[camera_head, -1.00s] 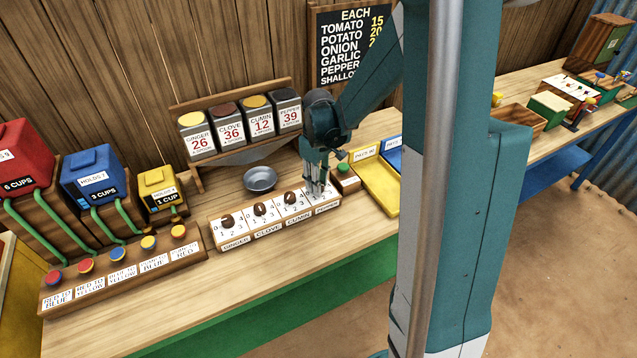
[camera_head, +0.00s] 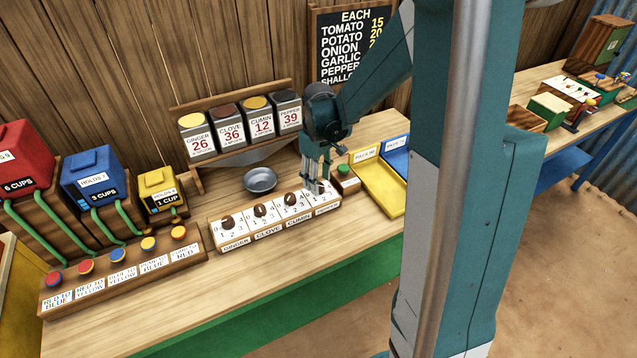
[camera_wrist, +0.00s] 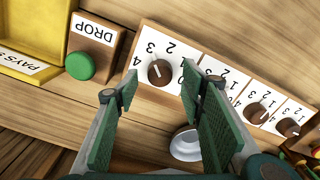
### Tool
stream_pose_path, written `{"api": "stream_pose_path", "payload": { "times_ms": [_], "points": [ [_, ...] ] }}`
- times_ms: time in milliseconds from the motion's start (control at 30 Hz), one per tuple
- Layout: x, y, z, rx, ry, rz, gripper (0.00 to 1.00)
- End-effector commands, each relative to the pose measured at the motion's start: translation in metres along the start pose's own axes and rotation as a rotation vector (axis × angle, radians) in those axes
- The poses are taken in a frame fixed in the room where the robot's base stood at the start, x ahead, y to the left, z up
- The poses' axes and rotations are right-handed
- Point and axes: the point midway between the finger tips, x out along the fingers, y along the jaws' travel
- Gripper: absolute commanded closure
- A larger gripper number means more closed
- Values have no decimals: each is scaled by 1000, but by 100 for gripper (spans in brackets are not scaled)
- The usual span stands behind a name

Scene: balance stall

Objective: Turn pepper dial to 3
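The pepper dial (camera_wrist: 159,72) is a round brown knob with a white pointer line on a white numbered plate. In the wrist view its line tilts up-left, roughly toward the 3; the exact setting is hard to read. In the head view the pepper label (camera_head: 327,210) shows at the right end of the dial board, but my fingers cover the knob. My gripper (camera_head: 316,189) points down over this end. In the wrist view my gripper (camera_wrist: 159,78) is open, its green-padded fingers either side of the knob with gaps; contact is not visible.
The cumin dial (camera_head: 291,199) and two more dials continue leftward along the board. A green drop button (camera_head: 344,169) stands close right of my gripper, by a yellow tray (camera_head: 377,190). A metal bowl (camera_head: 260,179) sits behind the board. The front counter strip is clear.

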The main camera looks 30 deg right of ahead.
Motion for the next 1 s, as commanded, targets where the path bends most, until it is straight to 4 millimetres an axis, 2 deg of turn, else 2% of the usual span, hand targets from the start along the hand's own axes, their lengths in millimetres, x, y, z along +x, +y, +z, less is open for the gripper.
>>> {"api": "stream_pose_path", "payload": {
  "times_ms": [600,800,1000],
  "points": [
    [-81,0,0,0,0,0,60],
    [-94,0,0,-1,0,0,60],
    [-98,0,0,-1,0,0,60]
  ]
}}
